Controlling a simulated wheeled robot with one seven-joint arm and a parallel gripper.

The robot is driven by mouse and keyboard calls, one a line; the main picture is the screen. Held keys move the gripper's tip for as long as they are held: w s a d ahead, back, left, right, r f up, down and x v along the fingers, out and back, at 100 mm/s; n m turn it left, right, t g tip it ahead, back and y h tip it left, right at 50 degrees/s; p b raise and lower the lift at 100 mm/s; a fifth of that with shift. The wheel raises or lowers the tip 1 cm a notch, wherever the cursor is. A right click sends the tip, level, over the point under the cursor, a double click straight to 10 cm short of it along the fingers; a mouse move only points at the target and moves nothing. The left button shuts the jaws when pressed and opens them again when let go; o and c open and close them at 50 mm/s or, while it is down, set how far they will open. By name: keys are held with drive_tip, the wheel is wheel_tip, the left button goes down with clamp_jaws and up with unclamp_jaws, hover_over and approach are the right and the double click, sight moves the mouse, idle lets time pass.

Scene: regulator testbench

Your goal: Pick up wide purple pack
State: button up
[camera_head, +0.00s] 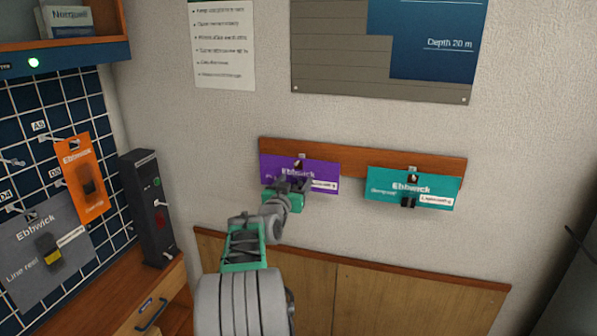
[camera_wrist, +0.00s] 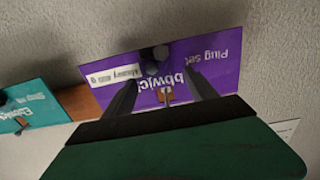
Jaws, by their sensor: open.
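The wide purple pack (camera_head: 327,174) hangs from a peg on a wooden rail on the wall. My gripper (camera_head: 290,184) is in front of it and covers its lower middle in the head view. In the wrist view the purple pack (camera_wrist: 213,62) appears upside down, with "Plug set" and a white label on it. My gripper (camera_wrist: 163,92) is open there, its two fingers pointing at the pack's middle. I cannot tell whether the fingers touch it.
A teal pack (camera_head: 413,188) hangs on the same wooden rail (camera_head: 352,157) to the right. An orange pack (camera_head: 80,176) and a grey pack (camera_head: 46,254) hang on the grid at left. A dark box (camera_head: 147,208) stands on the bench below.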

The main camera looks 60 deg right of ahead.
drive_tip(key=shift+w+d, duration=0.1)
drive_tip(key=shift+d, duration=0.3)
drive_tip(key=shift+c, duration=0.5)
clamp_jaws()
drive_tip(key=shift+r, duration=0.1)
